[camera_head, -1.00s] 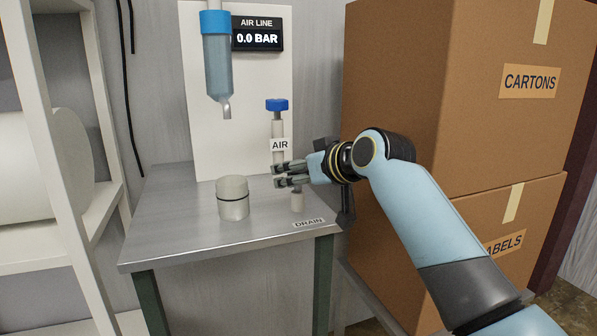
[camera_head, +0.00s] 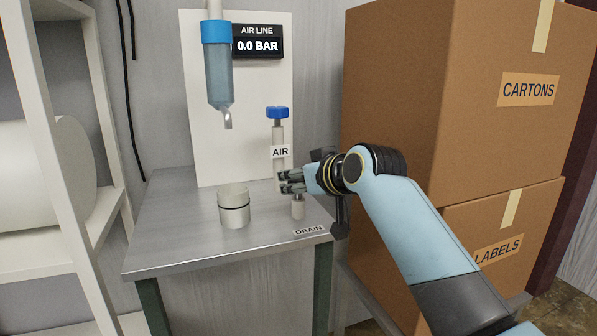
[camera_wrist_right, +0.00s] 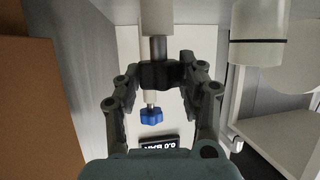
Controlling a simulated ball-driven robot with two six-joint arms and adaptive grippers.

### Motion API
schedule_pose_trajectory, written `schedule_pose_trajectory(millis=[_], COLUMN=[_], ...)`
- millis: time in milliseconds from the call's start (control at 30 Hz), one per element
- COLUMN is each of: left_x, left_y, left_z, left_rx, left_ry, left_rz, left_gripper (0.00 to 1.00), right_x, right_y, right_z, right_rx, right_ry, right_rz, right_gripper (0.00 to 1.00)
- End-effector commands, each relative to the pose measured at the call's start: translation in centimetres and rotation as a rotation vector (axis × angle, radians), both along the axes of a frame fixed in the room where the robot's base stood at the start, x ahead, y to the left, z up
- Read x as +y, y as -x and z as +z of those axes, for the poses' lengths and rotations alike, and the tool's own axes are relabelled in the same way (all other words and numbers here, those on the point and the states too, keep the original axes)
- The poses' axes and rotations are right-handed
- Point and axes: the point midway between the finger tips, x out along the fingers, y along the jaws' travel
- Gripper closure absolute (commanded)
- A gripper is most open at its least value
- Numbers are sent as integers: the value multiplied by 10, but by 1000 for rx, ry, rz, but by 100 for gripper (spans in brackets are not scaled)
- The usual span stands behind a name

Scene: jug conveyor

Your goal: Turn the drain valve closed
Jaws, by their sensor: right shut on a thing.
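The drain valve stands as a short pale post (camera_head: 298,209) behind the DRAIN label (camera_head: 309,231) at the table's right front. My right gripper (camera_head: 290,182) is at the top of this post and hides the valve's handle in the head view. In the right wrist view, the gripper (camera_wrist_right: 160,75) is shut on a dark piece at the end of the pale post (camera_wrist_right: 154,18), which appears to be the drain valve's handle. The handle's exact angle is hard to tell. My left gripper is not in view.
Behind the gripper stands the AIR valve with a blue knob (camera_head: 277,112). A pale cup (camera_head: 234,207) is left of the drain valve, below a hanging bluish tube (camera_head: 219,76). The display (camera_head: 257,41) reads 0.0 BAR. Large cartons (camera_head: 405,90) stand close on the right.

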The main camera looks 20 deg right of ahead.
Motion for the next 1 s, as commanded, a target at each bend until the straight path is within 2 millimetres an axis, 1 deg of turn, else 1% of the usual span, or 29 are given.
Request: schedule_pose_trajectory(millis=[233,267,400,467,767,867,1000], left_x=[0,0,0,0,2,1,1], left_y=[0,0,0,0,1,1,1], left_z=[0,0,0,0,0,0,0], left_rx=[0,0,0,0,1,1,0], left_ry=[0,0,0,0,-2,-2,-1], left_rz=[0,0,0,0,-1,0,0], left_gripper=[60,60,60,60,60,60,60], right_x=[-1,0,0,0,-1,-3,-9], right_y=[0,0,0,0,2,11,36], right_z=[0,0,0,0,1,4,15], right_rx=[-3,-3,-3,-3,-3,-3,-5], right_ry=[2,2,1,0,0,1,2], right_rz=[-3,-3,-2,-3,-3,-2,-3], right_gripper=[93,60,41,35,35,35,35])
